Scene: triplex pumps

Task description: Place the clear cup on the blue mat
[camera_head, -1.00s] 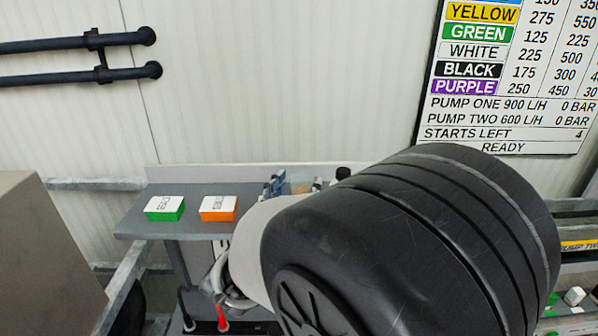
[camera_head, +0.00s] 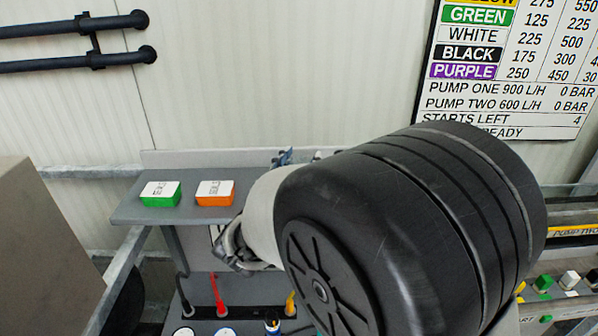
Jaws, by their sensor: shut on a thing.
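My arm's large black joint fills the middle and right of the view and hides most of what lies behind it. Only small bluish-grey parts of my gripper (camera_head: 298,157) show above the arm, at the back edge of the grey shelf. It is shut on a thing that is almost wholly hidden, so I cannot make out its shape. I cannot pick out the clear cup for certain. No blue mat shows.
The grey shelf (camera_head: 142,209) carries a white-topped green block (camera_head: 160,194) and a white-topped orange block (camera_head: 214,193). Below are red (camera_head: 219,296) and yellow (camera_head: 290,304) plugs. A large grey-brown box (camera_head: 45,255) stands at left. Buttons (camera_head: 570,280) lie at lower right. A wall chart (camera_head: 510,75) hangs above.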

